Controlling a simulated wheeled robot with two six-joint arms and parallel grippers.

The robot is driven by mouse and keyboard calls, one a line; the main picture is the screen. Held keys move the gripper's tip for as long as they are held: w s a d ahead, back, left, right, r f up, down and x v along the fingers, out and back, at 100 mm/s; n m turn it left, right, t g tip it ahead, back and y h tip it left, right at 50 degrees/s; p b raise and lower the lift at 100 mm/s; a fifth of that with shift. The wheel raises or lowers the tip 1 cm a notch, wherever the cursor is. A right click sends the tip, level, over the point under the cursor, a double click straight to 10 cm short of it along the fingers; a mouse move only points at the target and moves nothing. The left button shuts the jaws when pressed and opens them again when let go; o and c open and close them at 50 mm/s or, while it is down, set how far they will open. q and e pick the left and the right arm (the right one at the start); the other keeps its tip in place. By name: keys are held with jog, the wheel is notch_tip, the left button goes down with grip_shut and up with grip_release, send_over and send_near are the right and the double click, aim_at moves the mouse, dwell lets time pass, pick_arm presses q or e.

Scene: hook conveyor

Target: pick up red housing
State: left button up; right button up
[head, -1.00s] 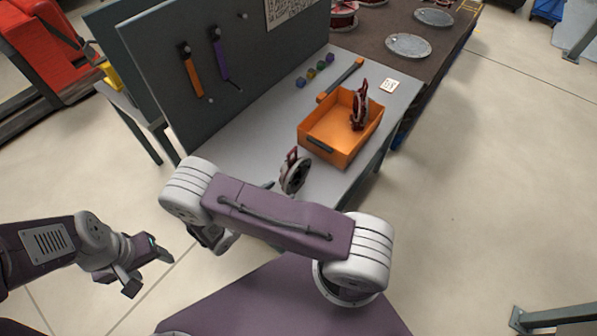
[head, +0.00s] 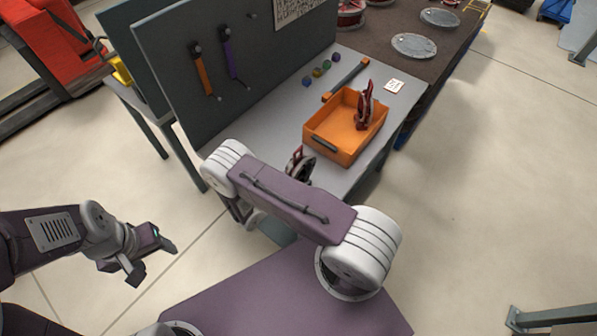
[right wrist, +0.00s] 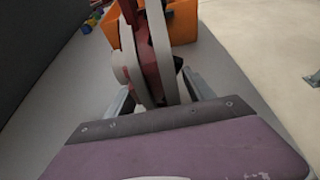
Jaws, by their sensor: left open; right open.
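A red housing with a dark and grey disc-shaped body (head: 300,167) stands on the near part of the grey bench, partly hidden by my right arm. In the right wrist view this red housing (right wrist: 145,35) rises between the fingers of my right gripper (right wrist: 158,92), which are apart on either side of it. I cannot tell whether they touch it. In the head view the right gripper is mostly hidden behind my arm. Another red housing (head: 364,108) stands upright in the orange bin (head: 330,148). My left gripper (head: 152,258) is open and empty, off the bench at the left.
A grey pegboard (head: 270,65) with orange and purple tools borders the bench's left side. Small coloured cubes (head: 318,72) and an orange-grey bar (head: 345,80) lie behind the bin. A brown conveyor (head: 385,40) with round plates (head: 414,45) extends beyond. The floor at right is open.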

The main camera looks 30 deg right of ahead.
jog(key=shift+a, duration=0.1)
grip_shut()
jog(key=shift+r, duration=0.15)
dwell(1.1)
